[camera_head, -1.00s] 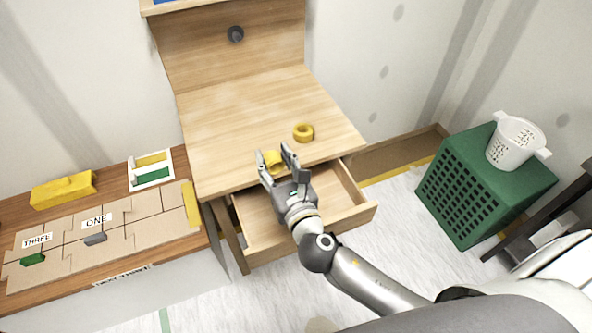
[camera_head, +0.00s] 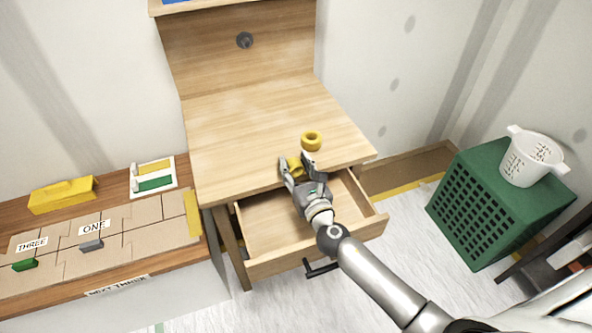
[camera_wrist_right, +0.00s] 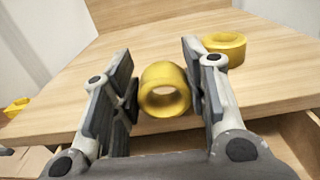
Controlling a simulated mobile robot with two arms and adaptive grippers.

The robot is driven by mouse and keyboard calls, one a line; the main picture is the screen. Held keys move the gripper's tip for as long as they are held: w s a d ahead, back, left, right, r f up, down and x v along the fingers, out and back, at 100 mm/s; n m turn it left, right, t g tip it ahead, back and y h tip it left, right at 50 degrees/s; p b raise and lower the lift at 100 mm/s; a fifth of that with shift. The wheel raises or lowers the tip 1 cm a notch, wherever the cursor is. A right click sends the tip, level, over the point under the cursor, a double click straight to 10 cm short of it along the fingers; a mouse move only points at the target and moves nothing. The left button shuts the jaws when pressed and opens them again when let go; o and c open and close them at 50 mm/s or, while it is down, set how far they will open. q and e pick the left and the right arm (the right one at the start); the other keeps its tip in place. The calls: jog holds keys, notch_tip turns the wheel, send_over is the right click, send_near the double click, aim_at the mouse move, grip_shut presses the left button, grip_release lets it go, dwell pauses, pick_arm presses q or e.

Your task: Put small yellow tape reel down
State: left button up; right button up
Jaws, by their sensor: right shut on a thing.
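A small yellow tape reel (camera_wrist_right: 163,73) sits between the fingers of my right gripper (camera_head: 298,163), which is shut on it. The same reel shows partly in the head view (camera_head: 295,168), near the front edge of the wooden desk (camera_head: 240,125). I cannot tell whether it touches the desktop. A second yellow tape reel (camera_head: 311,139) lies flat on the desk, just beyond and to the right of my gripper. It also shows at the upper right in the wrist view (camera_wrist_right: 225,43). My left gripper is not in view.
An open, empty-looking drawer (camera_head: 265,222) juts out below the desktop. A low side table (camera_head: 205,255) at the left holds labelled boards and a yellow block (camera_head: 62,195). A green crate (camera_head: 482,215) with a white basket (camera_head: 530,160) stands right. Much of the desktop is bare.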

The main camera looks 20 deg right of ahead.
jog(key=shift+f+b, duration=0.35)
jog(key=shift+f, duration=0.05)
jog(key=o, duration=1.1)
jog(key=shift+r, duration=0.1)
jog(key=shift+s+r+p, duration=0.1)
jog(key=shift+r+p, duration=0.45)
jog(key=shift+p, duration=0.1)
jog(key=shift+s+d+f+b, duration=0.1)
jog(key=shift+s+b, duration=0.4)
jog(key=shift+s, duration=2.5)
jog(key=shift+s+d+f+b, duration=0.1)
jog(key=shift+s+b, duration=0.35)
jog(key=shift+s, duration=2.5)
